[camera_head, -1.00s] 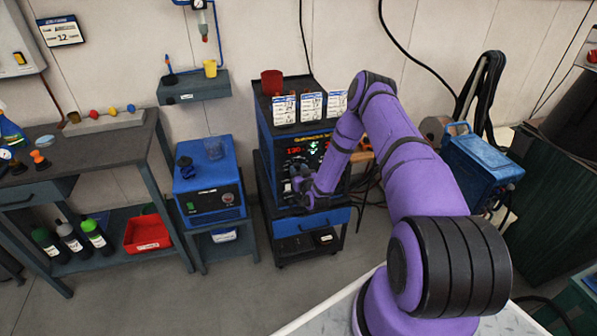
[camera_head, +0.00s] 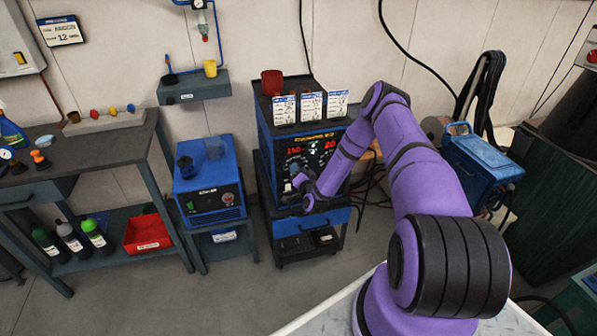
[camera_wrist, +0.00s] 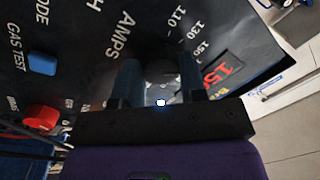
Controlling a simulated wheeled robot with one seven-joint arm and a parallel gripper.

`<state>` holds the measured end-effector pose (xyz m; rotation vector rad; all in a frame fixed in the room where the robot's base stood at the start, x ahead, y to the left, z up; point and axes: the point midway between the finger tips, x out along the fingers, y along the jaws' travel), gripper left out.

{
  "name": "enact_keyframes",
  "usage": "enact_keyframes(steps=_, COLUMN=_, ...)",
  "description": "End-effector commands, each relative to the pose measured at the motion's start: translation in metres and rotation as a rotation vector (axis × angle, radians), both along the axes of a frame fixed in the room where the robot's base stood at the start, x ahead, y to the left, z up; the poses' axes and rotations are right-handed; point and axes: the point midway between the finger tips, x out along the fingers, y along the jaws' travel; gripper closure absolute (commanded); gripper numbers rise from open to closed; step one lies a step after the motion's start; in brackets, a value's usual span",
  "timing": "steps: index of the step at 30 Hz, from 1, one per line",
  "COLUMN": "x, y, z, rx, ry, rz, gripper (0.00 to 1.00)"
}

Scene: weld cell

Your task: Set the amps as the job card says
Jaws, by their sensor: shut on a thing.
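The blue welder (camera_head: 264,140) stands on a cart against the wall. Its front panel has a red left readout (camera_head: 294,151) that seems to read 150 and a right one (camera_head: 329,146) that seems to read 20. My gripper (camera_head: 298,178) is at the panel's lower left.
A red cup (camera_head: 271,83) stands on the welder. A smaller blue machine (camera_head: 208,178) stands to the left. Floor is open in front.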

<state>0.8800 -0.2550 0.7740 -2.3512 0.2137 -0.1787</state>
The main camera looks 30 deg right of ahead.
Motion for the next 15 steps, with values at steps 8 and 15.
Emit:
enact_keyframes(steps=8, x=-0.0007, y=0.0002, z=-0.0014, rx=0.183, ry=-0.050, rz=0.000, gripper=0.85)
enact_keyframes(steps=15, x=-0.0008, y=0.0006, z=-0.0018, rx=0.269, ry=-0.074, rz=0.000, gripper=0.85)
